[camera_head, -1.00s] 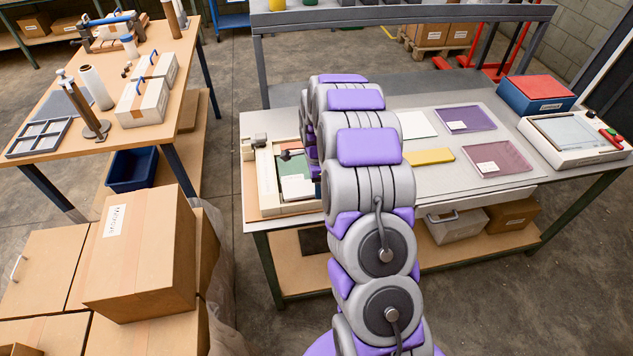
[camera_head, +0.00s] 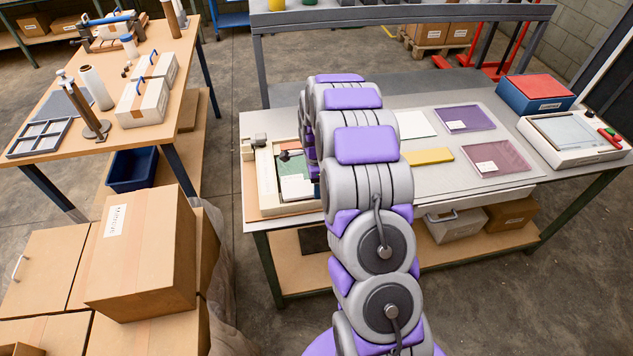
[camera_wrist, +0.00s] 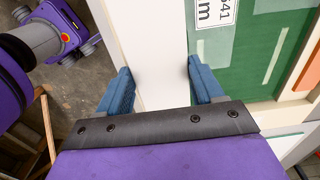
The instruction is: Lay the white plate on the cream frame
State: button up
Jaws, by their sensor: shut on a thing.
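The cream frame (camera_head: 266,180) lies at the left end of the grey bench, with a green panel (camera_head: 295,187) inside it; my arm covers its right part. The green panel (camera_wrist: 240,75) with a white label is to the right of the rail. My gripper is hidden behind my arm in the head view.
Stacked cartons (camera_head: 140,255) stand at front left.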

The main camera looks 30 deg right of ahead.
jog(key=shift+f, duration=0.35)
jog(key=o, duration=1.2)
jog(key=shift+r+p, duration=1.45)
jog(key=shift+r, duration=7.2)
jog(key=shift+r, duration=0.1)
